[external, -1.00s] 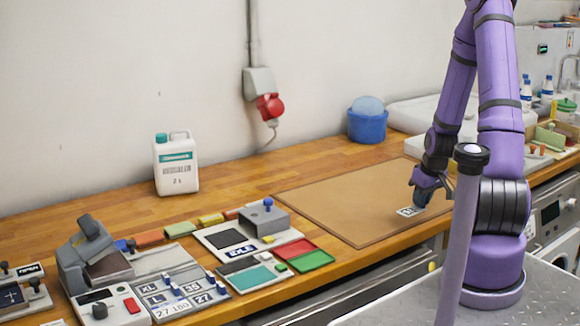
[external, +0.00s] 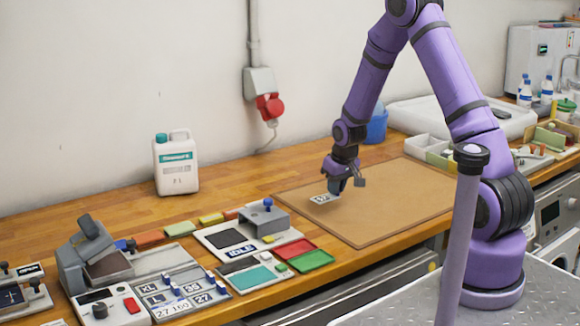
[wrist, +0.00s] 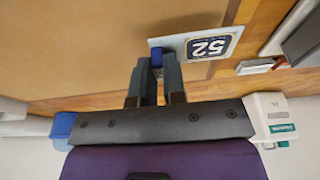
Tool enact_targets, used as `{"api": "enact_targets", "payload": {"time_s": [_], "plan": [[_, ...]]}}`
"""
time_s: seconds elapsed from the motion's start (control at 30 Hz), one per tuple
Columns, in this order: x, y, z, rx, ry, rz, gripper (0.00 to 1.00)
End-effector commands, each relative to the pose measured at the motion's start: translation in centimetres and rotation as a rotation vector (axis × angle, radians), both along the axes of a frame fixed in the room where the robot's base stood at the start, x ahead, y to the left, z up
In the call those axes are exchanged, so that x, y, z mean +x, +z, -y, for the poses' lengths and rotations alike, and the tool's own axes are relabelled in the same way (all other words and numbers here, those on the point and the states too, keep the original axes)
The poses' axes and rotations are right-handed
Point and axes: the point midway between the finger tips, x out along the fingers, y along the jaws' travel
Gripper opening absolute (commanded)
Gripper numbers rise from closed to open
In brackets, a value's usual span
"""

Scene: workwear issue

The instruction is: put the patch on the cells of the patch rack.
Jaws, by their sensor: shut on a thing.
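The patch (external: 321,199) is a small white card with a dark printed area. In the wrist view the patch (wrist: 194,43) shows a number that reads like 52. My gripper (external: 341,189) is shut on one end of it and holds it above the brown mat, with the printed part sticking out to the left. In the wrist view the fingers (wrist: 156,68) close around a blue part at the patch's end. A grey board with labelled cells, which looks like the patch rack (external: 213,296), lies at the front left, away from my gripper. Its cells show XL, L, 35 and 27.
The brown mat (external: 408,205) is mostly clear. Between it and the rack stand a grey device with a display (external: 265,217), a red tray (external: 292,248) and a green tray (external: 311,262). A press-like machine (external: 96,247) is left of the rack. A white jug (external: 177,170) stands behind.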

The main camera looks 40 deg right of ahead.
Motion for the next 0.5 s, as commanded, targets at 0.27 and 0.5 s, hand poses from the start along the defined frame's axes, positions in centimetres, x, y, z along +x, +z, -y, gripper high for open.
{"api": "enact_targets", "payload": {"time_s": [0.27, 0.5], "plan": [[2.4, 0.2, -3.3, -0.005, 0.004, 0.005, 0.0], [2.6, 0.3, -3.5, -0.006, 0.002, 0.006, 0.0]]}}
